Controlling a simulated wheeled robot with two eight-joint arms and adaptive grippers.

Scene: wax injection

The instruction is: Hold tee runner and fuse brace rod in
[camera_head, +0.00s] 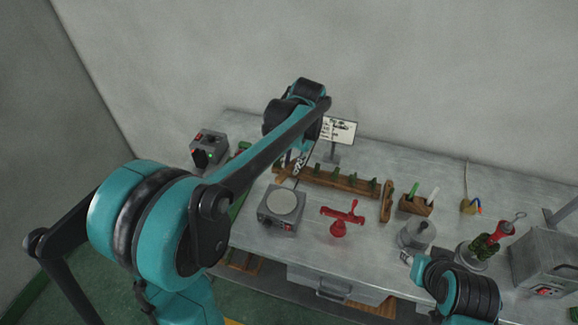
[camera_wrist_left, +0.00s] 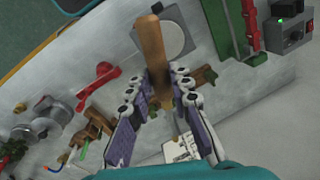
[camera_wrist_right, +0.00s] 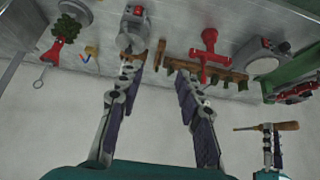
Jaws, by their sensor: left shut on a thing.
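The red tee runner (camera_head: 341,217) stands on the bench in front of the wooden rack; it also shows in the left wrist view (camera_wrist_left: 98,80) and the right wrist view (camera_wrist_right: 209,42). My left gripper (camera_wrist_left: 160,88) is shut on a wooden-handled tool (camera_wrist_left: 151,42), raised above the bench; the tool also shows in the right wrist view (camera_wrist_right: 280,127). In the head view the arm mostly hides this gripper. My right gripper (camera_wrist_right: 158,72) is open and empty, with its fingers toward the bench. I cannot tell which piece is the brace rod; small green pieces stand in the rack (camera_head: 355,184).
A hot plate (camera_head: 283,204) stands left of the runner. A small wooden block (camera_head: 415,208) holds a green and a white stick. A metal pot (camera_head: 417,236), a green tree with a red top (camera_head: 485,247) and a grey machine (camera_head: 545,262) stand at right. A sign (camera_head: 340,130) stands behind.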

